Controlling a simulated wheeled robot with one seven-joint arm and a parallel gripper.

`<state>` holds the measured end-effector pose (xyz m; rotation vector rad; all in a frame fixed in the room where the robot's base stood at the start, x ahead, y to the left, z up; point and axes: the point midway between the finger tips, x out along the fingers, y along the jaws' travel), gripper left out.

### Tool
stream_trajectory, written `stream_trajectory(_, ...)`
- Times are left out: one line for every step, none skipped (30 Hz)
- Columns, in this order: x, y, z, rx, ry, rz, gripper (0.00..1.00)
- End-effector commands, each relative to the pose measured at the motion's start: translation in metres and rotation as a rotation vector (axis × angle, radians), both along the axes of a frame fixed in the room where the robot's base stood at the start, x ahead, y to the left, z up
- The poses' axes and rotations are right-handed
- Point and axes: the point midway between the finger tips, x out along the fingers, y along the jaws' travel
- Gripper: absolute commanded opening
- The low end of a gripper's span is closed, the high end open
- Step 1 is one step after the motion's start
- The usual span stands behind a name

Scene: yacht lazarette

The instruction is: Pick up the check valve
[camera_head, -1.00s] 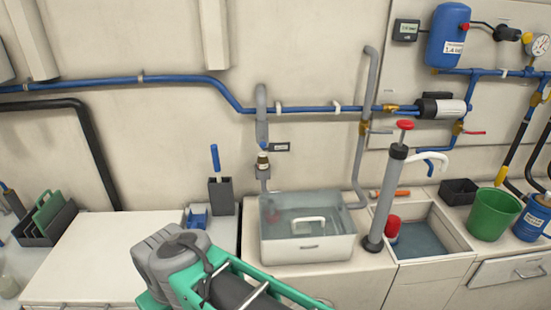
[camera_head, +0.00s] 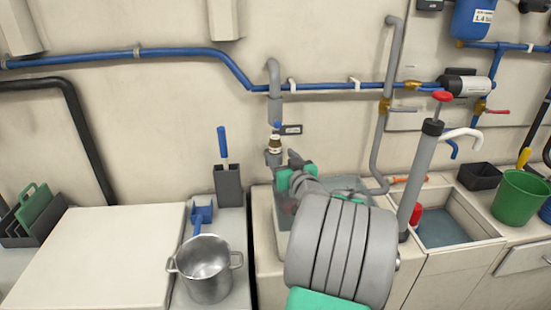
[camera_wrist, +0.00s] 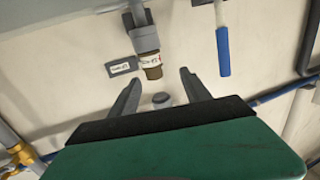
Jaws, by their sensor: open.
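The check valve appears to be the small brass fitting with a white label (camera_head: 274,143) on the wall in the head view. It sits upright in a grey socket (camera_head: 273,159) below the end of a grey pipe (camera_head: 275,110). The wrist view shows it upside down, with the labelled valve (camera_wrist: 150,62) just beyond my fingertips, roughly between their lines. My gripper (camera_wrist: 160,85) is open and empty, apart from the valve. In the head view my gripper (camera_head: 295,161) is just right of and below the valve, partly hidden by my wrist.
A blue-handled tool (camera_head: 223,142) stands in a grey holder left of the valve, and a steel pot (camera_head: 207,272) is below. A pump (camera_head: 423,165) with a red handle stands right. A small label plate (camera_head: 291,129) is beside the valve.

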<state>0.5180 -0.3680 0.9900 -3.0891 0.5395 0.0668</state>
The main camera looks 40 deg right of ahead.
Motion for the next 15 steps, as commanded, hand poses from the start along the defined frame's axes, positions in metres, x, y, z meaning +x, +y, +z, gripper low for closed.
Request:
stream_trajectory(-0.005, -0.011, 0.001, -0.006, -0.026, -0.022, 0.56)
stream_trajectory(-0.005, -0.015, 0.003, -0.009, -0.036, -0.029, 0.56)
stream_trajectory(-0.002, -0.019, 0.005, -0.012, -0.042, -0.032, 0.56)
stream_trajectory(0.002, -0.02, 0.006, -0.013, -0.044, -0.032, 0.56)
stream_trajectory(0.006, -0.021, 0.006, -0.013, -0.043, -0.03, 0.56)
stream_trajectory(0.012, -0.021, 0.006, -0.013, -0.043, -0.029, 0.56)
stream_trajectory(0.016, -0.022, 0.006, -0.011, -0.043, -0.028, 0.56)
stream_trajectory(0.02, -0.023, 0.007, -0.012, -0.044, -0.028, 0.56)
stream_trajectory(0.026, -0.025, 0.006, -0.012, -0.042, -0.029, 0.56)
stream_trajectory(0.031, -0.026, 0.007, -0.012, -0.042, -0.028, 0.56)
stream_trajectory(0.036, -0.028, 0.007, -0.011, -0.043, -0.027, 0.56)
stream_trajectory(0.044, -0.03, 0.007, -0.012, -0.041, -0.028, 0.56)
stream_trajectory(0.05, -0.031, 0.006, -0.011, -0.041, -0.026, 0.56)
stream_trajectory(0.054, -0.034, 0.006, -0.012, -0.041, -0.028, 0.56)
stream_trajectory(0.059, -0.036, 0.005, -0.011, -0.041, -0.029, 0.56)
